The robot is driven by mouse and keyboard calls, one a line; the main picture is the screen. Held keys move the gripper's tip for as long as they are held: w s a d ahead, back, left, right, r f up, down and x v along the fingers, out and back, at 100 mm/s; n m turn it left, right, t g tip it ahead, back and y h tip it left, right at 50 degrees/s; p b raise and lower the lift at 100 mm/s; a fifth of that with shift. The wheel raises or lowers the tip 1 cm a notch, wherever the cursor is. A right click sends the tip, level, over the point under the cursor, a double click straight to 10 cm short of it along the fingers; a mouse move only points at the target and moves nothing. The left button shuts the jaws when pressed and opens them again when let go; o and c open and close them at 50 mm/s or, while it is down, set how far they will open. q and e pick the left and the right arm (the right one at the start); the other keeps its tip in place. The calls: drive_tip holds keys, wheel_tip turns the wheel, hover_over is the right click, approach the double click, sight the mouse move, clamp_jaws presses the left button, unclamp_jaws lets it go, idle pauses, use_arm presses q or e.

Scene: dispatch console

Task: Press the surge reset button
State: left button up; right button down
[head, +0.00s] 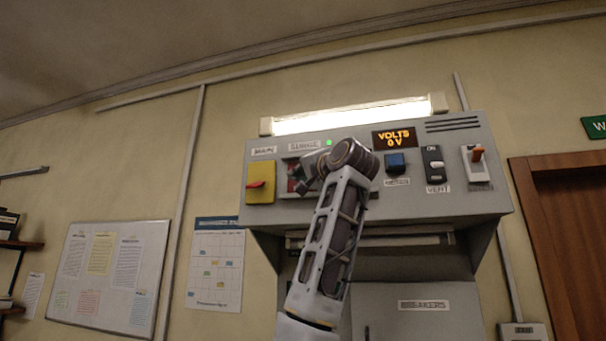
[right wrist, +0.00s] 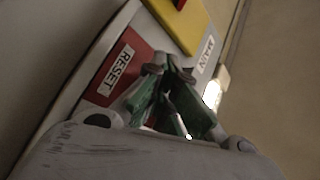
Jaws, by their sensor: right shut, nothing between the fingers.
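The surge reset panel shows in the right wrist view as a red plate (right wrist: 112,70) with a white RESET label (right wrist: 120,66). In the head view only a little red of it shows behind my gripper, under a white label (head: 304,145). The button itself is hidden by my fingers. My right gripper (head: 305,181) is shut and empty in front of this panel. Its fingers also show in the right wrist view (right wrist: 168,75), overlapping the red plate's edge. I cannot tell whether the fingertips touch the button. My left gripper is in neither view.
A green lamp (head: 329,142) is lit above.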

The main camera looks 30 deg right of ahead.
idle(0.4)
drive_tip(key=shift+s+a+f+b, duration=0.1)
drive_tip(key=shift+s+a+b, duration=0.3)
drive_tip(key=shift+s+a, duration=0.15)
drive_tip(key=shift+a, duration=0.1)
drive_tip(key=shift+s+a+b, duration=0.75)
drive_tip(key=shift+s+a, duration=0.85)
drive_tip(key=shift+a, duration=0.25)
idle(0.4)
